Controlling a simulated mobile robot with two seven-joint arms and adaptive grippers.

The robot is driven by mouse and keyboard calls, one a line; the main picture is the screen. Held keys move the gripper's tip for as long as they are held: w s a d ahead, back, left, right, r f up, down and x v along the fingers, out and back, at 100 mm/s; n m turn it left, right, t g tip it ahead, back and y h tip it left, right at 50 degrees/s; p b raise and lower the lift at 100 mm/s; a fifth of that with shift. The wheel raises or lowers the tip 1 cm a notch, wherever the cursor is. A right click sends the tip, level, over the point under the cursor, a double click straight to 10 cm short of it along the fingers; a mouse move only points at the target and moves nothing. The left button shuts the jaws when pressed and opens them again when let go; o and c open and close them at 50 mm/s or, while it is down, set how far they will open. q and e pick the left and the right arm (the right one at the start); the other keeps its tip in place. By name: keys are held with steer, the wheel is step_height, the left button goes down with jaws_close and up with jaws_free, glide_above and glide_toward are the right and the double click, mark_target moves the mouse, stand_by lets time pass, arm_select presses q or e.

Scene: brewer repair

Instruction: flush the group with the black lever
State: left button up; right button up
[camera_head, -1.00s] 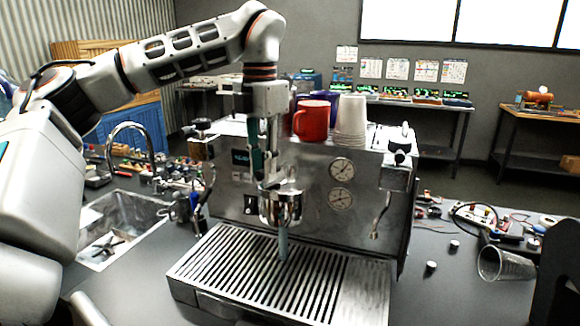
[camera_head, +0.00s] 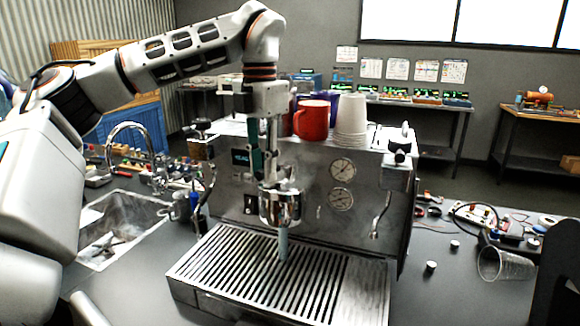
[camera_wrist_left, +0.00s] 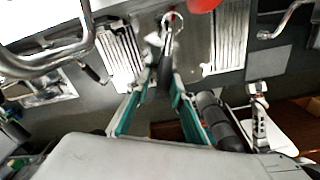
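The steel espresso machine (camera_head: 230,190) stands on the dark counter. Its round chrome group (camera_head: 281,205) is at the front, above the slatted drip tray (camera_head: 190,268). A pale grey-blue column (camera_head: 283,246) runs from under the group to the tray; I cannot tell whether it is water. My left gripper (camera_head: 268,178) points down just above the group. In the left wrist view, its teal-edged fingers (camera_wrist_left: 164,76) converge on the black lever (camera_wrist_left: 165,74) and appear closed on it. The head view hides the lever behind the fingers. My right gripper is not in view.
A red mug (camera_head: 311,121) and stacked paper cups (camera_head: 351,118) stand on the machine. A steam wand (camera_head: 381,215) hangs at its right. The sink (camera_head: 130,215) is at left. A clear cup (camera_head: 503,264) lies on the right counter.

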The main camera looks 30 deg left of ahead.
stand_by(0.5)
arm_select(q)
steer(key=shift+s+d+n, duration=0.1)
steer(key=shift+d+n, duration=1.35)
steer(key=shift+n, duration=0.65)
steer(key=shift+w+d+n, duration=0.35)
steer(key=shift+d+n, duration=0.45)
steer(key=shift+n, duration=0.45)
steer(key=shift+w+d+n, duration=0.3)
steer(key=shift+d+n, duration=0.45)
steer(key=shift+n, duration=0.5)
steer(key=o, duration=0.4)
step_height(320, 180, up, 7)
steer(key=shift+s, duration=0.15)
